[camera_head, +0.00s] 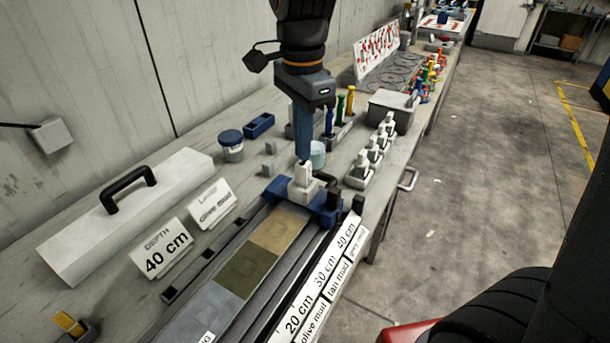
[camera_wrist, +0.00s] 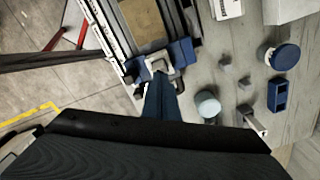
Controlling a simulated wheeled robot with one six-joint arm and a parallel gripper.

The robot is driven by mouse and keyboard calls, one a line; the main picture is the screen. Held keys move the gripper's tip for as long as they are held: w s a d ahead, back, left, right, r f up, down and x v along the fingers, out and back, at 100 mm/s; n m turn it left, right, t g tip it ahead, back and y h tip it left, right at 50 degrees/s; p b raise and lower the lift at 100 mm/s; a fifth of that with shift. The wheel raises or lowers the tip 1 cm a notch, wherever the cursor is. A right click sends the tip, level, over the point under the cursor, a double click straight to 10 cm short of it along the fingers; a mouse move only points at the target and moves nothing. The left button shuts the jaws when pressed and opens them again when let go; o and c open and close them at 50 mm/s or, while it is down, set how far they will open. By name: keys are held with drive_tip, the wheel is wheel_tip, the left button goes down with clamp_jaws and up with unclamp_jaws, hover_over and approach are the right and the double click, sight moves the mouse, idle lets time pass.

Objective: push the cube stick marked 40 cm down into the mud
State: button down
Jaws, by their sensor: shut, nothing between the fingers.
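My gripper (camera_head: 304,158) is shut and points down, its tips just above or touching a white upright piece (camera_head: 303,177) at the far end of the mud trough; I cannot tell which. No mark is readable on that piece. The wrist view shows my gripper (camera_wrist: 160,78) beside a pale frame-like part there. The mud lies in bands: tan mud (camera_head: 279,229), olive mud (camera_head: 246,270) and grey mud (camera_head: 196,318). Labels along the trough's right side read 20 cm, 30 cm and 40 cm. A depth card (camera_head: 163,250) reads 40 cm.
A long white box with a black handle (camera_head: 125,205) lies at left. Several white pieces stand in a tray (camera_head: 357,181) at right. A blue-lidded jar (camera_head: 230,148) and a grey box (camera_head: 392,108) stand farther back.

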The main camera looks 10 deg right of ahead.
wheel_tip(320, 180, up, 6)
drive_tip(key=p, duration=0.5)
drive_tip(key=shift+f, duration=0.1)
drive_tip(key=shift+d, duration=0.1)
idle(0.3)
drive_tip(key=s+d+f+n+b, duration=0.1)
drive_tip(key=s+d+f+n, duration=0.2)
drive_tip(key=d+f+n, duration=0.3)
drive_tip(key=s+d+f+n+t+b, duration=0.1)
drive_tip(key=s+d+f+n+b, duration=0.1)
drive_tip(key=s+d+f+n, duration=0.2)
wheel_tip(320, 180, down, 5)
drive_tip(key=d+n, duration=0.2)
drive_tip(key=n, duration=0.1)
drive_tip(key=shift+s+d+r+n, duration=0.15)
drive_tip(key=shift+s+d+n, duration=0.15)
